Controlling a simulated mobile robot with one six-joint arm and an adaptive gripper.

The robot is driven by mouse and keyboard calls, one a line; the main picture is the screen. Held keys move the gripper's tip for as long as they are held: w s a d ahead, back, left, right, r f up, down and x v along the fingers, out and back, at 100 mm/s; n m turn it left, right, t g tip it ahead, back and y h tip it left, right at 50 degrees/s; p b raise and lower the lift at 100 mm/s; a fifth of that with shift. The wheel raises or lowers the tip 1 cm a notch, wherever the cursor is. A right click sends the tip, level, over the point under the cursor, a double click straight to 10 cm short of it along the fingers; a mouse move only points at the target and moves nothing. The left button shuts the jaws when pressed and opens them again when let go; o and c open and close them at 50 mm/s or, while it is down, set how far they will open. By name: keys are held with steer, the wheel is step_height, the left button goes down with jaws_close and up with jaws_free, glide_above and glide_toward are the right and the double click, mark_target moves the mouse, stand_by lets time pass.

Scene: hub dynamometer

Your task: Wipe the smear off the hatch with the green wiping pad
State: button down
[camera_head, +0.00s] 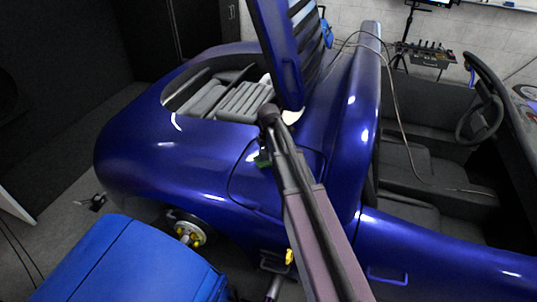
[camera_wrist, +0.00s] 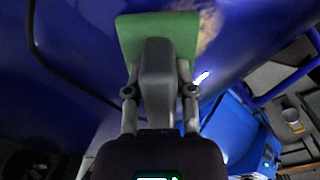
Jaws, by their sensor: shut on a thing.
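The green wiping pad (camera_wrist: 185,28) is a flat block with a grey handle (camera_wrist: 158,75). My gripper (camera_wrist: 160,92) is shut on that handle, one finger on each side. A tan, blurry smear (camera_wrist: 208,27) shows on the blue panel just right of the pad, partly hidden behind it. I cannot tell whether the pad touches the panel. In the head view a bit of the green pad (camera_head: 263,159) shows beside my arm, at the outlined hatch (camera_head: 245,180) on the car's blue side. My arm hides part of that hatch, and I cannot make out the smear there.
The blue car (camera_head: 140,140) has its rear lid (camera_head: 278,45) raised close behind my arm. A wheel hub (camera_head: 187,232) shows below the body, near a bright blue box-like unit (camera_head: 130,265). A cable (camera_head: 395,90) runs over the car into the seats. Floor is open at left.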

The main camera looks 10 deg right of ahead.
steer(key=shift+s+d+f, duration=0.1)
steer(key=shift+s+d, duration=0.4)
steer(key=shift+d, duration=0.25)
steer(key=shift+s+d, duration=0.45)
steer(key=shift+d, duration=0.25)
steer(key=shift+d, duration=0.1)
steer(key=shift+s+d, duration=0.45)
steer(key=shift+d, duration=0.25)
steer(key=shift+s+d, duration=0.45)
steer(key=shift+d, duration=0.25)
step_height(320, 180, up, 6)
steer(key=p, duration=0.6)
steer(key=shift+s, duration=0.15)
step_height(320, 180, up, 3)
steer(key=p, duration=0.3)
steer(key=shift+s+a, duration=0.1)
